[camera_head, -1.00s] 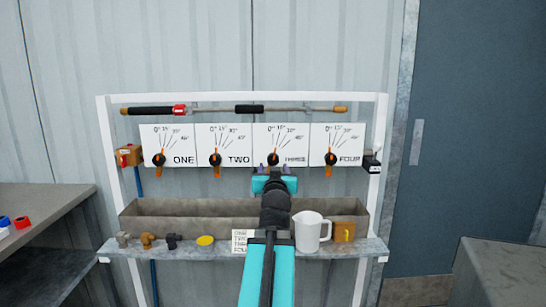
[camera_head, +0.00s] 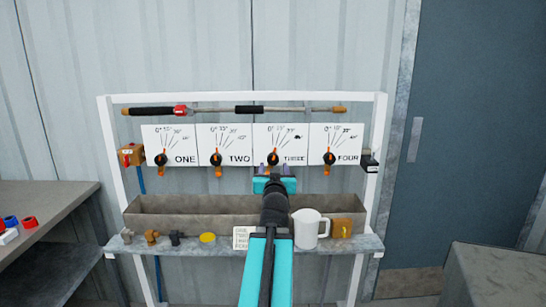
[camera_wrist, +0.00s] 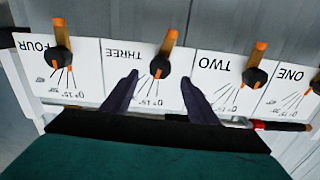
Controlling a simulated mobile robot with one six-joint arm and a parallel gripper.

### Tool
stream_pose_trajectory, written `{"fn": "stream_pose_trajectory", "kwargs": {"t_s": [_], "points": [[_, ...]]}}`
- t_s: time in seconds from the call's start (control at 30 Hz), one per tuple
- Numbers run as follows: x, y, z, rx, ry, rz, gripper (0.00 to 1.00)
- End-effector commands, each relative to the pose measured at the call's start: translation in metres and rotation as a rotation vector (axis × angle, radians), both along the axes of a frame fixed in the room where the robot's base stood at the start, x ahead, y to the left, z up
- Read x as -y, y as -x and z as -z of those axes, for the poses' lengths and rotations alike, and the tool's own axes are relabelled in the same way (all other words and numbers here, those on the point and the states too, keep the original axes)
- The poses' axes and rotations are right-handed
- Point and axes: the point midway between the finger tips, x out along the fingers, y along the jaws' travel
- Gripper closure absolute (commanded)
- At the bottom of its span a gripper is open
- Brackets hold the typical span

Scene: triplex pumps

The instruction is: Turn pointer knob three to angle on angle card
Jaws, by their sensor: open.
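Pointer knob three (camera_head: 273,158) is a black knob with an orange pointer on the white plate marked THREE (camera_head: 293,137). In the head view its orange end hangs down. In the wrist view, which is upside down, knob three (camera_wrist: 159,66) sits between my open fingers and beyond their tips, with no contact visible. My gripper (camera_head: 274,171) is open and empty just below knob three in the head view; it also shows in the wrist view (camera_wrist: 158,78).
Knobs one (camera_head: 161,159), two (camera_head: 216,158) and four (camera_head: 329,157) flank it on similar plates. A lance (camera_head: 290,109) runs above. Below are a trough (camera_head: 190,206) and a shelf with a white jug (camera_head: 308,228), a yellow disc (camera_head: 208,238) and fittings.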

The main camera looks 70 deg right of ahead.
Motion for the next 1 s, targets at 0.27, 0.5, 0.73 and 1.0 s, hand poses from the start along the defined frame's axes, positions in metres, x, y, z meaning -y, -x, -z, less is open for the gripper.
{"fn": "stream_pose_trajectory", "kwargs": {"t_s": [0.27, 0.5, 0.73, 1.0], "points": [[0.010, -0.005, -0.004, 0.001, 0.000, -0.005, 0.46], [0.018, -0.008, -0.004, 0.001, -0.001, -0.004, 0.46], [0.026, -0.010, -0.003, 0.000, -0.002, -0.001, 0.46], [0.047, -0.019, -0.001, 0.001, 0.000, 0.000, 0.46]]}}
